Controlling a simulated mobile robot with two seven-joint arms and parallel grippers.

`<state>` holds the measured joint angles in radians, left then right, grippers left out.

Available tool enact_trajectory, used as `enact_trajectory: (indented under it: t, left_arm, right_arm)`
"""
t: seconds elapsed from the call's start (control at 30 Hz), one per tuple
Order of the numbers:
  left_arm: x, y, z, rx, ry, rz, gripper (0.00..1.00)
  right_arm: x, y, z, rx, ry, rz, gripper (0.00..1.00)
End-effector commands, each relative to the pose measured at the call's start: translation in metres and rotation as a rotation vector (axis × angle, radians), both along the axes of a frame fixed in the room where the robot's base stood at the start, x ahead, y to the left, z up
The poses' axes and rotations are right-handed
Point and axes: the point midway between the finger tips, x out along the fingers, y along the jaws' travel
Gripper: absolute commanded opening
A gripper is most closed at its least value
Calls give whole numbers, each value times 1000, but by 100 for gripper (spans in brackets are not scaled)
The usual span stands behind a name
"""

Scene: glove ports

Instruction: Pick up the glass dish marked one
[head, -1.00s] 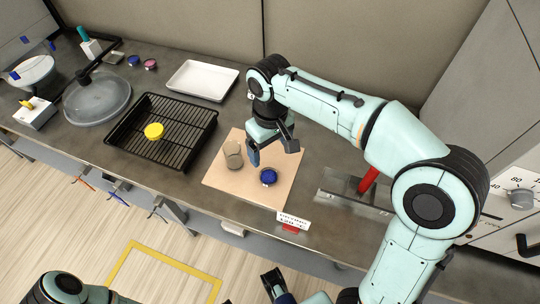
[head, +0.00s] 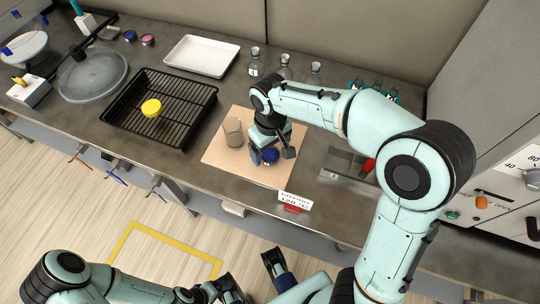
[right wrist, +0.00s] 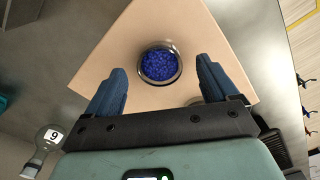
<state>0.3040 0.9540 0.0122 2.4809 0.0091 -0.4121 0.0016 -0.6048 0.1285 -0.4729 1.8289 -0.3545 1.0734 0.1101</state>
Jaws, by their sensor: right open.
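A small round glass dish with deep blue contents (head: 270,157) sits on a beige board (head: 220,156) on the bench. It shows whole in the right wrist view (right wrist: 161,65); I can read no mark on it. My right gripper (head: 272,151) is open over the dish. In the right wrist view its two blue fingers (right wrist: 161,72) stand apart on either side of the dish, with clear space and no contact visible.
A glass beaker (head: 233,132) stands left of the dish on the board. A black wire rack (head: 180,112) holds a yellow dish (head: 151,108). A metal holder (head: 345,168) lies right.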

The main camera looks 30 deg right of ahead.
Motion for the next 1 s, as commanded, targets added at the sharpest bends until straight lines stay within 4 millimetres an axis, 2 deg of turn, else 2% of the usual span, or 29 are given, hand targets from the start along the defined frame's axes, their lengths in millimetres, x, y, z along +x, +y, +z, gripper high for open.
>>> enact_trajectory:
  t: [0.03, 0.13, 0.37, 0.4, 0.57, 0.6, 0.87, 1.0]
  left_arm:
    - [0, 0, -3, 0, -2, 1, 85]
    - [1, 0, -4, 1, -5, 1, 85]
    - [2, 0, -3, 0, -6, 1, 85]
    - [2, 0, -3, 0, -6, 1, 85]
    - [2, 0, -3, 0, -6, 1, 85]
    - [2, 0, -3, 0, -6, 1, 85]
    - [1, 0, -3, 0, -5, 1, 85]
    - [1, 0, -2, 0, -4, 0, 85]
  right_arm:
    - [0, 0, -9, 0, 2, 0, 87]
    - [0, -1, -16, 0, 1, -1, 87]
    - [0, -1, -18, 1, -1, -1, 87]
    - [0, -1, -18, 1, -1, -1, 84]
    - [0, -1, -18, 1, -1, -1, 31]
    - [0, -1, -17, 1, -1, -1, 27]
    - [0, -1, -17, 1, -1, -1, 27]
    - [0, -1, -10, 1, -2, -1, 27]
